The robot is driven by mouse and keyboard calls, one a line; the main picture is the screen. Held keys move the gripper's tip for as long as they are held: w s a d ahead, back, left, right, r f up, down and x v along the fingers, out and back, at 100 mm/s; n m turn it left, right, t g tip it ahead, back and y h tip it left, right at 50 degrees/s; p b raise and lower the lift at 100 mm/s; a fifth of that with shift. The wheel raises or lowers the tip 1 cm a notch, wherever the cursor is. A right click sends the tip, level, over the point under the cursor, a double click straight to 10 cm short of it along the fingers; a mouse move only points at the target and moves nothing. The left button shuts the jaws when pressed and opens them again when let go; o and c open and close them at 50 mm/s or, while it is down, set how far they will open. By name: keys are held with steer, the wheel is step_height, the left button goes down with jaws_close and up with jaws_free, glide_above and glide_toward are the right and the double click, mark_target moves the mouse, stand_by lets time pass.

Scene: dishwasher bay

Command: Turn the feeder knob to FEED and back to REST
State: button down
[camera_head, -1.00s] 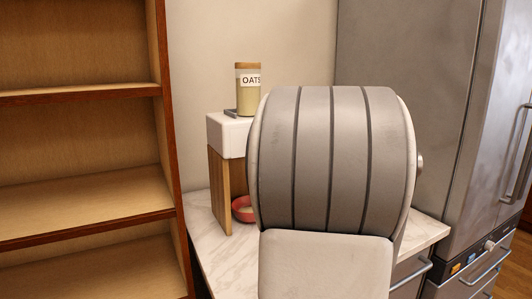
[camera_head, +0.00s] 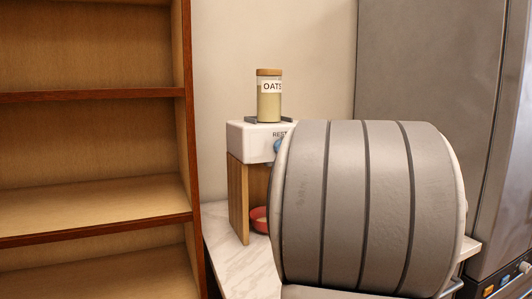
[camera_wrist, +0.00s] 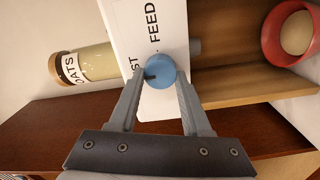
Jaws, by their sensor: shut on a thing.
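The feeder is a white box (camera_head: 247,140) on wooden side panels, with a jar labelled OATS (camera_head: 269,103) on top. Its blue knob (camera_head: 278,146) shows partly in the head view, below the word REST. My arm hides the rest of the front. In the wrist view, the knob (camera_wrist: 163,68) sits between the fingertips of my gripper (camera_wrist: 160,82), which is shut on it. The dark pointer mark on the knob points left in that view, toward the partly hidden REST label (camera_wrist: 132,66). The FEED label (camera_wrist: 153,22) is at the picture's top.
A red bowl (camera_head: 259,214) stands under the feeder on the marble counter (camera_head: 225,262); the wrist view shows pale contents in it. A wooden shelf unit (camera_head: 187,130) stands close on the left. A tall steel cabinet (camera_head: 430,80) stands on the right.

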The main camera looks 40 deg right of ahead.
stand_by(0.4)
steer(key=shift+c, duration=1.8)
jaws_free()
steer(key=shift+s, duration=0.1)
